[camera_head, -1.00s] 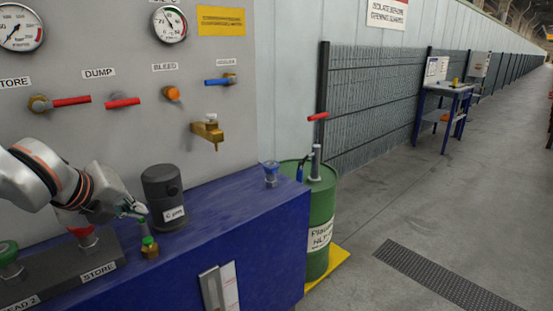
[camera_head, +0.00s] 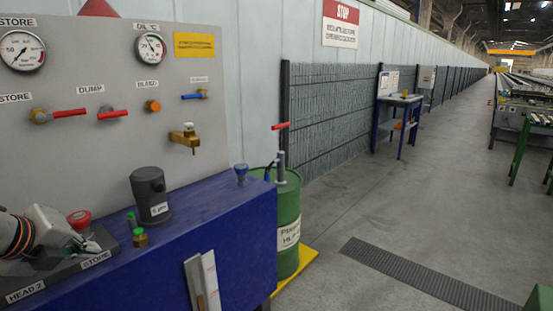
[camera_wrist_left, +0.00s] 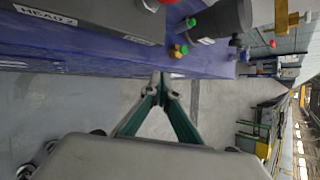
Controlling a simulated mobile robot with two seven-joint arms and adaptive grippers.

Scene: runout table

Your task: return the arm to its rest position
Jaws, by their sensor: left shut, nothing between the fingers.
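My left gripper (camera_head: 88,246) is at the lower left of the head view, above the front of the blue bench (camera_head: 215,230) and close to the dark block with the STORE label. In the left wrist view its fingertips (camera_wrist_left: 160,88) meet and hold nothing, pointing toward the bench edge. The arm behind it is white with orange and black rings. A small green-capped brass fitting (camera_head: 140,236) and a dark grey cylinder (camera_head: 151,196) stand on the bench to the gripper's right. My right gripper is not in view.
A red button (camera_head: 80,220) sits beside the gripper. A grey panel (camera_head: 120,140) with gauges, levers and a brass tap rises behind the bench. A green drum (camera_head: 288,205) stands right of the bench. The floor (camera_head: 400,200) further right is open.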

